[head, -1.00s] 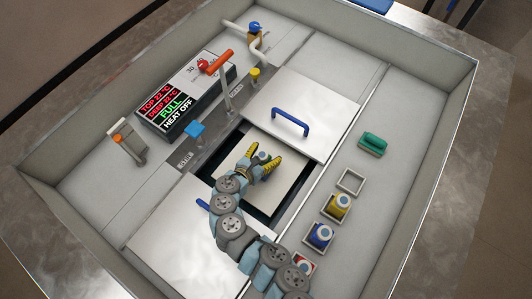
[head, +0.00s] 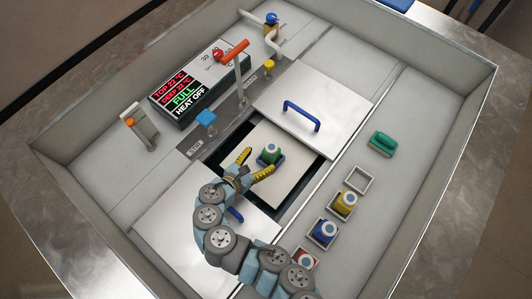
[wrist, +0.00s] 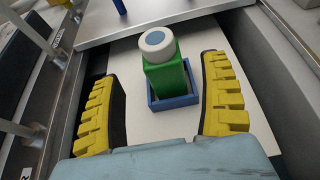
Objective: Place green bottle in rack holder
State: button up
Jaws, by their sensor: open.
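The green bottle (head: 270,154) with a white cap stands upright in a small blue square holder (wrist: 176,102) on a white plate inside the open hatch. The bottle also shows in the wrist view (wrist: 167,75). My gripper (head: 257,163) is open, its yellow ridged fingers spread on either side of the bottle, with gaps on both sides in the wrist view. The bottle stands at about the fingertips or a little beyond. At the right, a row of square rack holders has one empty holder (head: 360,180) at its far end.
The row also holds a yellow bottle (head: 346,203), a blue bottle (head: 325,231) and a red bottle (head: 305,258). A green brush-like block (head: 383,144) lies beyond. A lid with a blue handle (head: 302,115) lies behind the hatch. A lever with a red grip (head: 235,50) stands at the back.

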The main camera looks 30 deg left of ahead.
jog(key=shift+v, duration=1.3)
